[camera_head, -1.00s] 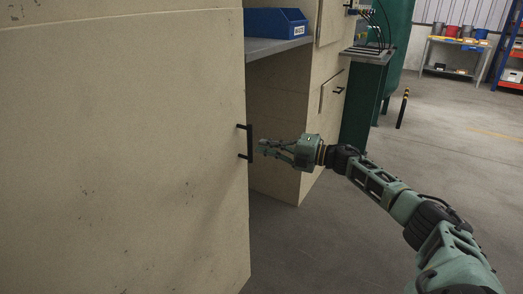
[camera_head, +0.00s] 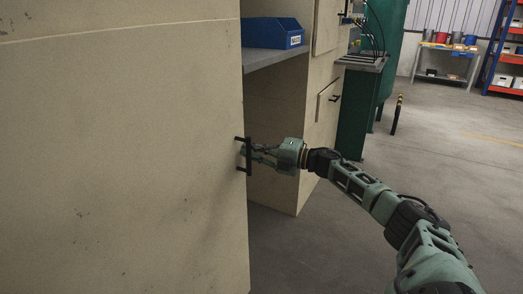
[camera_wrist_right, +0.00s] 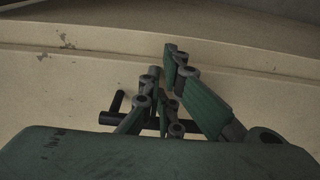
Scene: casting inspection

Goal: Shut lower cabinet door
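A large beige cabinet door (camera_head: 120,160) fills the left of the head view, its free edge near the picture's middle. A black bar handle (camera_head: 248,155) is on it near that edge; the bar also shows in the wrist view (camera_wrist_right: 130,122). My right gripper (camera_head: 246,156) is at the handle, its fingers reaching past the bar. In the wrist view the fingers (camera_wrist_right: 162,62) are extended across the bar with a narrow gap between them, and a firm grip does not show. My left gripper is out of view.
Beyond the door edge stand a grey shelf (camera_head: 272,57) with a blue bin (camera_head: 272,32) and a beige cabinet side (camera_head: 275,185). A green machine (camera_head: 360,110) and a striped post (camera_head: 397,115) stand farther back. The floor at right is open.

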